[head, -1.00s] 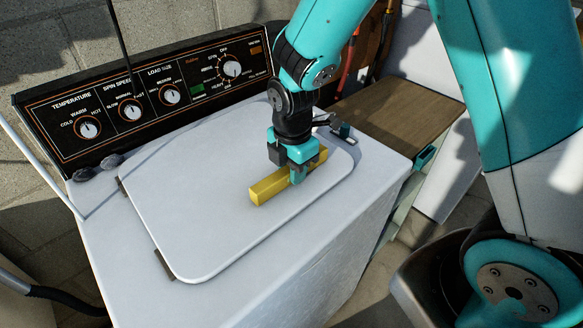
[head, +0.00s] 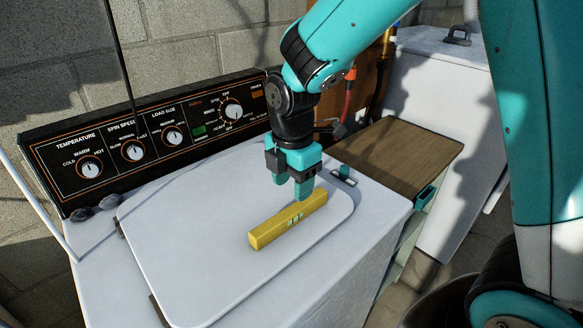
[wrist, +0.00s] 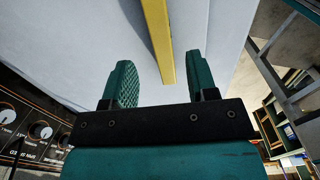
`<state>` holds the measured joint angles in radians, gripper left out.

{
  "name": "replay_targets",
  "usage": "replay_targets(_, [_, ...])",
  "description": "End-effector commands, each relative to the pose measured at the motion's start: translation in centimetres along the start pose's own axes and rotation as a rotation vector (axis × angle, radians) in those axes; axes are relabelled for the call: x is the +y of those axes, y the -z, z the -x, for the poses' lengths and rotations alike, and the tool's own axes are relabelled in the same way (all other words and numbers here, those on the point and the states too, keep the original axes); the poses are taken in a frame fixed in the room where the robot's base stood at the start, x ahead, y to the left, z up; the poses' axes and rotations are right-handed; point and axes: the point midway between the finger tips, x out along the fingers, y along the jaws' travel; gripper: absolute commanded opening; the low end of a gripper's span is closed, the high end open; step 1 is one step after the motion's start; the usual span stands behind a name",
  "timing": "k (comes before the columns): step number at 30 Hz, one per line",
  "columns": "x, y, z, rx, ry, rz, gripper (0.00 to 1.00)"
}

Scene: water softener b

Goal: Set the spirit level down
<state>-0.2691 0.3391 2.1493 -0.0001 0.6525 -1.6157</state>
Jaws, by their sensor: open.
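The yellow spirit level (head: 272,228) lies flat on the white lid (head: 190,240) of the washing machine, near the lid's right side. Its vials show at the middle of its face. My gripper (head: 303,190) is open and empty, just above and behind the level's far half. In the wrist view the two teal fingers of my gripper (wrist: 158,82) stand apart, and the yellow level (wrist: 158,35) runs away beyond them, clear of both pads.
The black control panel (head: 150,140) with its knobs stands along the back of the machine. A wooden-topped cabinet (head: 400,155) is at right, with a white appliance (head: 440,90) behind it. The lid's left part is bare.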

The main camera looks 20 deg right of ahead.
Motion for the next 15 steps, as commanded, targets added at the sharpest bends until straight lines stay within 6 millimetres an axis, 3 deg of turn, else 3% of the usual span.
replay_targets(3, [0.1,0.0,2.1,0.0,-0.004,0.0,0.53])
replay_targets(10, [-0.4,0.3,4.2,0.008,-0.006,-0.031,0.53])
replay_targets(15, [-3.0,2.0,6.0,0.072,-0.027,-0.252,0.53])
